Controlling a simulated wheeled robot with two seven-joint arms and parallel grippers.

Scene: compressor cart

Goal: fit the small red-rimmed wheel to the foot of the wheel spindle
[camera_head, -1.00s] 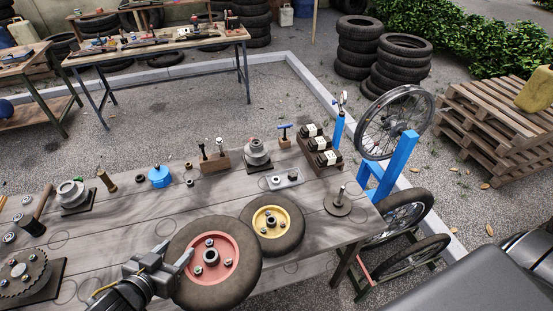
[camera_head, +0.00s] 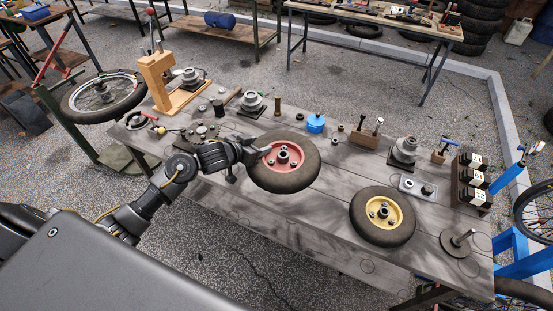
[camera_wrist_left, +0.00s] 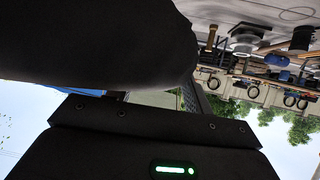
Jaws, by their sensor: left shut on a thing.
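The red-rimmed wheel (camera_head: 283,157) has a dark tyre and lies roughly flat at the middle of the bench in the head view. My left gripper (camera_head: 262,155) is shut on its left side. I cannot tell whether the tyre touches the bench top. In the left wrist view a dark tyre (camera_wrist_left: 100,40) fills the upper left and hides the fingertips. A round plate with an upright pin (camera_head: 458,243), possibly the wheel spindle, stands at the bench's right end, apart from the wheel. My right gripper is out of view.
A yellow-rimmed wheel (camera_head: 382,215) lies on the bench (camera_head: 320,215) between the red one and the pin. Along the back stand a blue pot (camera_head: 316,123), a grey stepped part (camera_head: 404,150) and labelled dark blocks (camera_head: 473,180). The front middle is bare.

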